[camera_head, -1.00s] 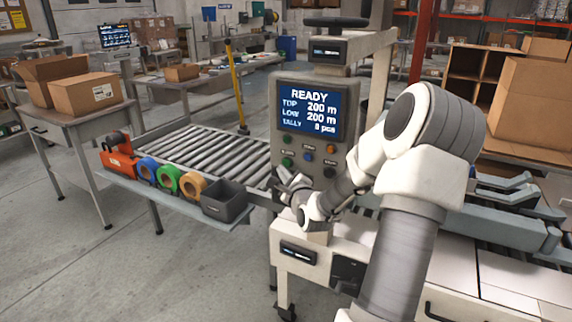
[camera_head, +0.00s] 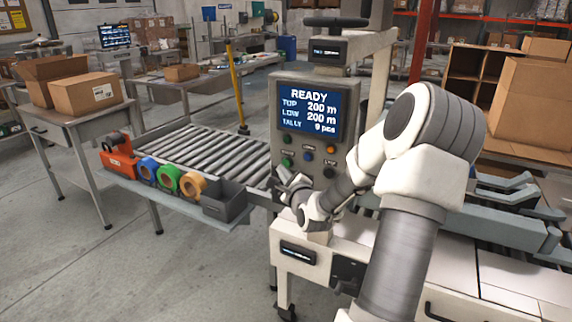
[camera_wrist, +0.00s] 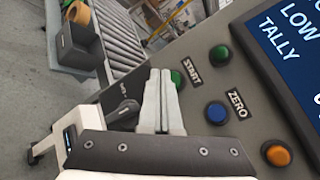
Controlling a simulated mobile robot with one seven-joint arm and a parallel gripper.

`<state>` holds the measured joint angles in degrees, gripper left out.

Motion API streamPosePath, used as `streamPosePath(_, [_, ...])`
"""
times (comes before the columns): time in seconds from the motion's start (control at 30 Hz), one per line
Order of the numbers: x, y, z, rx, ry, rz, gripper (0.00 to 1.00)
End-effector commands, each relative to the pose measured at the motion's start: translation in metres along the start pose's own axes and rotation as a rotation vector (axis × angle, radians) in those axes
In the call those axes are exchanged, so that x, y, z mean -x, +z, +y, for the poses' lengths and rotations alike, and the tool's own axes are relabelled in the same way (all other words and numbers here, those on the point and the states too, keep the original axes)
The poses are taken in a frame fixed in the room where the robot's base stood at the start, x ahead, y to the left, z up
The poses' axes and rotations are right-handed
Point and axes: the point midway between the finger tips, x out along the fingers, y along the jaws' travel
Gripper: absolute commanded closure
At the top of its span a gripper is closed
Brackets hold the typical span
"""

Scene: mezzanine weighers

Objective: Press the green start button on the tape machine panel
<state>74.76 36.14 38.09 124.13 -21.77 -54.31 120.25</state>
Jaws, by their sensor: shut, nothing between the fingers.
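The tape machine panel (camera_head: 310,120) is a grey upright box with a blue screen reading READY. The green start button (camera_wrist: 178,79) sits beside its START label in the wrist view; it also shows low on the panel's left side in the head view (camera_head: 287,162). My gripper (camera_wrist: 160,76) is shut and empty. Its fingertips are right beside the start button and seem to overlap its near edge in the wrist view. I cannot tell whether they touch it. In the head view my gripper (camera_head: 284,175) is at the panel's lower left.
Another green button (camera_wrist: 219,55), a blue ZERO button (camera_wrist: 216,113) and an orange button (camera_wrist: 277,155) are close by. A roller conveyor (camera_head: 200,155) runs left of the panel. A shelf there holds tape rolls (camera_head: 168,178) and a dark bin (camera_head: 225,202).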

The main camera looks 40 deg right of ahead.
Motion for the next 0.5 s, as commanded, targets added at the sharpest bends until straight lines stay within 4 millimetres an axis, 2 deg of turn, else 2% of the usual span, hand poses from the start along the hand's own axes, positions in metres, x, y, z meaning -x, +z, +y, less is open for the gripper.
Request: streamPosePath(0.5, [-0.0040, -0.0026, -0.0038, -0.001, 0.000, 0.001, 1.00])
